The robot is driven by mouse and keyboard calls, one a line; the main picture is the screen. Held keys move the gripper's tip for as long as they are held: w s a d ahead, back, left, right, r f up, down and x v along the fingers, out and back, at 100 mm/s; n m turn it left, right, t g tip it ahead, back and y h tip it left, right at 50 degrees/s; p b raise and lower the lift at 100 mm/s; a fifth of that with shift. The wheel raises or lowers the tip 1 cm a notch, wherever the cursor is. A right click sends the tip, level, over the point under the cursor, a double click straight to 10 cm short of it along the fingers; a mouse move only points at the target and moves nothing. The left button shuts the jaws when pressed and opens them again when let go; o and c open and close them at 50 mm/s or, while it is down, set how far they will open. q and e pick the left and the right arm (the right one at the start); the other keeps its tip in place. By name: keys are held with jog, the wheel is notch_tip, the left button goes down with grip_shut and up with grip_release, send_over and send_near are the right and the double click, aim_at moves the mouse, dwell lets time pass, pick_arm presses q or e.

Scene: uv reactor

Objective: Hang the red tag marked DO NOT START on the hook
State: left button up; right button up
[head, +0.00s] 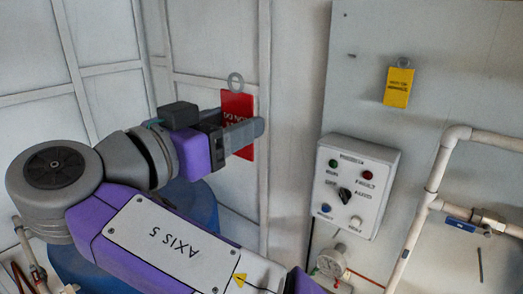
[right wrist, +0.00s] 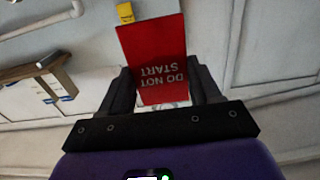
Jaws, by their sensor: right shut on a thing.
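The red tag (head: 237,106) is upright in the head view, with a grey ring at its top. In the right wrist view the red tag (right wrist: 152,42) shows the words DO NOT START upside down. My right gripper (head: 243,134) is shut on the tag's lower part, and its fingers cover some of the lettering. In the right wrist view the fingers of my right gripper (right wrist: 163,84) stand on both sides of the tag. A small dark spot (head: 351,55) on the grey panel may be the hook; it is too small to tell. My left gripper is out of view.
A yellow tag (head: 398,88) hangs on the grey panel (head: 440,60). Below is a control box (head: 352,186) with several buttons and a dark knob. White pipes (head: 430,195) with a blue-handled valve run at right. A blue drum (head: 195,205) stands behind my arm.

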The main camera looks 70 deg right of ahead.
jog(key=s+d+f+m+y+b, duration=0.1)
jog(key=d+f+b, duration=0.65)
jog(key=f, duration=0.45)
jog(key=d+f+b, duration=0.6)
jog(key=d+f, duration=0.2)
jog(key=f, duration=0.5)
jog(key=s+d+f+b, duration=0.2)
jog(key=s+f+b, duration=0.2)
jog(key=f, duration=0.5)
jog(key=s+d+f+m+y+b, duration=0.1)
jog(key=s+d+f+b, duration=0.2)
jog(key=f, duration=0.5)
jog(key=s+d+f+b, duration=0.1)
jog(key=s+f+b, duration=0.35)
jog(key=f, duration=0.45)
jog(key=x, duration=1)
jog(key=shift+d+t+p, duration=0.2)
jog(key=shift+t+p, duration=0.2)
jog(key=shift+p, duration=0.05)
jog(key=o, duration=1.1)
